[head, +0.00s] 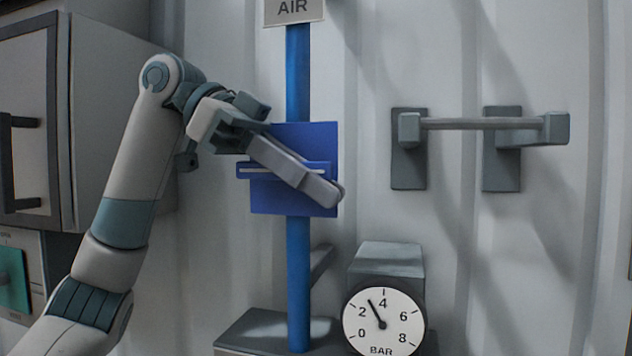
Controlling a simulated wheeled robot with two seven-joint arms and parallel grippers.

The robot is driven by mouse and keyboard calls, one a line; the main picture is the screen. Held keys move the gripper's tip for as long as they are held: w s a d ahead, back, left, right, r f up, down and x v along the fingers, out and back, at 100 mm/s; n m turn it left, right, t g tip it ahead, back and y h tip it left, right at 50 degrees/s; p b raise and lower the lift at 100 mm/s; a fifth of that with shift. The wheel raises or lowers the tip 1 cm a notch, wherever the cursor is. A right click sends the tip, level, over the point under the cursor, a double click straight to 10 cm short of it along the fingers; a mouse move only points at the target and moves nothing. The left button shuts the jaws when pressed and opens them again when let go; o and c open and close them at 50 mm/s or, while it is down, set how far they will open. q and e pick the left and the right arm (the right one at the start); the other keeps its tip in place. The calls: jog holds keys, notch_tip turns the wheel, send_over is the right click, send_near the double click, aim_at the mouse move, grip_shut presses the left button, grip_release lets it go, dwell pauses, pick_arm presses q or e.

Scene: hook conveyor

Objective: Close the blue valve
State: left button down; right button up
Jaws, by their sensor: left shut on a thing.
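The blue valve has a blue square plate (262,201) on a vertical blue pipe (298,75), under a sign reading AIR (292,8). Its blue handle (256,170), with a white stripe, lies about level, crosswise to the pipe. My left gripper (322,188) reaches in from the left and slants down to the right across the plate. It is shut on the handle, and its fingers hide part of the handle and plate. My right gripper is out of view.
A round gauge (383,322) marked BAR stands right of the pipe's foot, its needle between 2 and 4. A grey horizontal bar (470,123) on two brackets is on the wall at right. A grey cabinet (112,120) stands behind my left arm.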

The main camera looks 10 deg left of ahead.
pick_arm(q)
jog(key=shift+r, duration=0.1)
jog(key=c, duration=2)
grip_release()
jog(key=shift+c, duration=0.2)
jog(key=shift+a, duration=0.1)
jog(key=shift+w+a+r+b, duration=0.1)
jog(key=shift+a+r+b, duration=0.2)
jog(key=shift+a+b, duration=0.25)
jog(key=b+v, duration=0.3)
jog(key=v, duration=0.6)
jog(key=shift+a+r, duration=0.15)
jog(key=shift+a, duration=0.1)
jog(key=shift+a+r, duration=0.3)
jog(key=shift+a, duration=0.1)
